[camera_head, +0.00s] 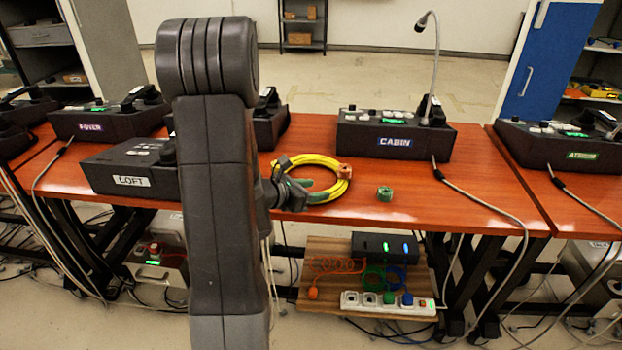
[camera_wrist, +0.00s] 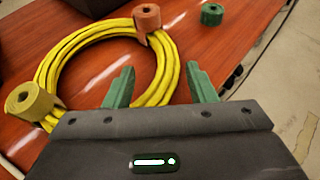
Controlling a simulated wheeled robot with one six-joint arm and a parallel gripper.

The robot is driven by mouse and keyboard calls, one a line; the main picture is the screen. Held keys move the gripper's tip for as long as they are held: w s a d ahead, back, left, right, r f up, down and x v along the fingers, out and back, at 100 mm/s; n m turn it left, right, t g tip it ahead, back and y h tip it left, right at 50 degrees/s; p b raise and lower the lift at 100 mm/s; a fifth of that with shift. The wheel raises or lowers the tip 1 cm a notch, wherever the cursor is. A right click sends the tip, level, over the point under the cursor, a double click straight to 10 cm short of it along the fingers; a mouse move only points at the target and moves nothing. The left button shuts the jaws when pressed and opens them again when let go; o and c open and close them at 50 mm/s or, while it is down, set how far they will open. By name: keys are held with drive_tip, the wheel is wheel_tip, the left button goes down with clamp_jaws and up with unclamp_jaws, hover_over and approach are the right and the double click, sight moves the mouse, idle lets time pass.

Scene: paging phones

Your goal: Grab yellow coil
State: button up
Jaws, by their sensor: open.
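The yellow coil (camera_head: 331,165) lies on the red-brown table (camera_head: 440,190), between the LOFT box and the CABIN box. In the wrist view the coil (camera_wrist: 58,62) is a bundle of yellow cable loops, with an orange ring (camera_wrist: 147,17) at its far right and a yellow ring (camera_wrist: 30,99) at its left. My gripper (camera_head: 318,190) is open, with its green fingers at the coil's near right side. Contact cannot be told.
A small green ring (camera_head: 384,194) stands on the table right of the coil. The LOFT box (camera_head: 125,170) is left and the CABIN box (camera_head: 392,136) is behind right, with a gooseneck microphone. A power strip (camera_head: 388,303) lies on a wooden shelf below the table.

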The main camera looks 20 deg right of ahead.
sight(329, 190)
drive_tip(key=x, duration=0.4)
drive_tip(key=shift+s+d+f, duration=0.15)
drive_tip(key=shift+s+d, duration=0.2)
drive_tip(key=shift+w+d+f, duration=0.1)
drive_tip(key=shift+d, duration=0.2)
drive_tip(key=shift+c, duration=0.2)
clamp_jaws()
